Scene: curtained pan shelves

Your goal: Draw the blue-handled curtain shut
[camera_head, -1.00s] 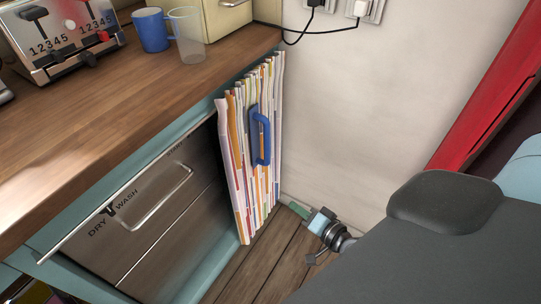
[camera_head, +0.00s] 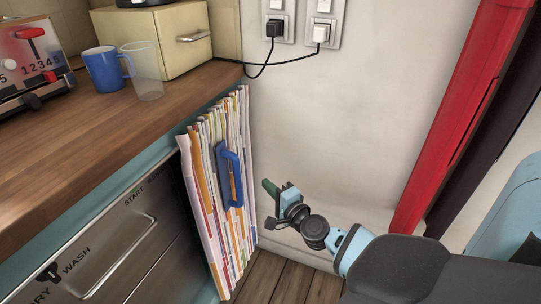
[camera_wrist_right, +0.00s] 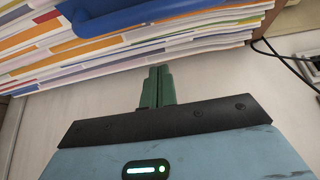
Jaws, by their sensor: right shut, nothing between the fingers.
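The striped curtain (camera_head: 212,190) hangs bunched in folds at the right end of the counter, beside the dishwasher. Its blue handle (camera_head: 230,175) stands upright on the curtain's face. My right gripper (camera_head: 268,187) is to the right of the curtain, in front of the wall, apart from the handle. In the right wrist view the gripper's green fingers (camera_wrist_right: 157,86) are shut with nothing between them. The curtain folds (camera_wrist_right: 150,45) and part of the blue handle (camera_wrist_right: 140,14) fill the top of that view. My left gripper is not in view.
The wooden counter (camera_head: 110,140) overhangs the dishwasher (camera_head: 120,255) on the left. A blue mug (camera_head: 102,69), a clear cup (camera_head: 143,75) and a cream box (camera_head: 155,38) stand on it. The wall (camera_head: 330,130) is right behind the gripper. A red frame (camera_head: 460,110) stands at right.

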